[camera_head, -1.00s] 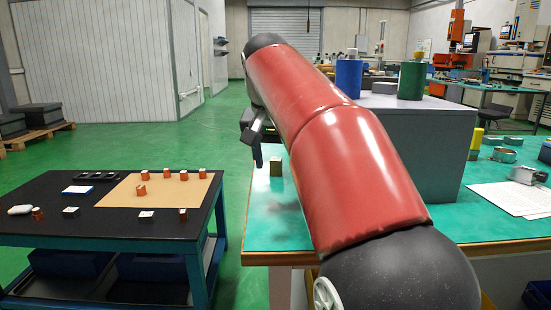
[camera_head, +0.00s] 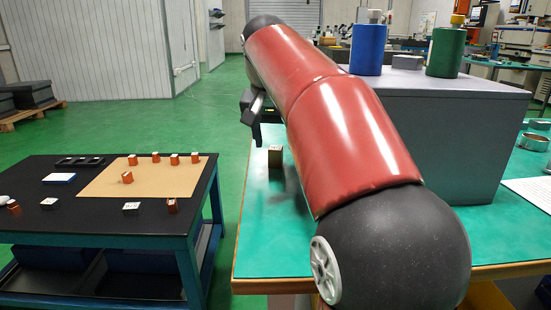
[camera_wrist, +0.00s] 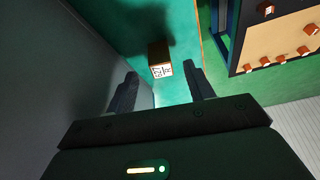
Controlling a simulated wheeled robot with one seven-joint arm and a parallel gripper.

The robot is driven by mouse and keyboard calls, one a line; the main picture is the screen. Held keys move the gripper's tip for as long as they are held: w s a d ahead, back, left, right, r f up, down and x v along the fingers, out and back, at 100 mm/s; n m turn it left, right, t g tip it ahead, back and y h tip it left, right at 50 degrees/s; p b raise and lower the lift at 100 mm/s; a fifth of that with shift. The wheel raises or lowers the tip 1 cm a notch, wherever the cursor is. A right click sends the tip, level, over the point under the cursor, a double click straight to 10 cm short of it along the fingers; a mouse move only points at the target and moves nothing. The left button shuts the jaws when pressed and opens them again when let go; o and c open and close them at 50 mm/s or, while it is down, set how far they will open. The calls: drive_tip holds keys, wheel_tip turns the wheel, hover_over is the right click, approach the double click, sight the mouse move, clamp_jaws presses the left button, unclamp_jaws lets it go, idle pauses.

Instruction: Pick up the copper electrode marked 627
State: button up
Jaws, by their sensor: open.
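In the head view the gripper (camera_head: 254,115) is partly hidden by my red arm.
A large grey box (camera_head: 450,130) on the green table (camera_head: 256,225) carries a blue cylinder (camera_head: 367,50) and a green cylinder (camera_head: 446,52). A black cart (camera_head: 100,222) at left holds several copper blocks, some on a tan mat (camera_head: 110,185). A floor gap separates cart and table.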

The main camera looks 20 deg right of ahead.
sight(275, 148)
drive_tip(key=b+x, duration=0.1)
drive_tip(key=x, duration=0.3)
drive_tip(key=shift+w+d+f, duration=0.1)
drive_tip(key=shift+w+f, duration=0.2)
drive_tip(key=shift+r, duration=0.1)
clamp_jaws()
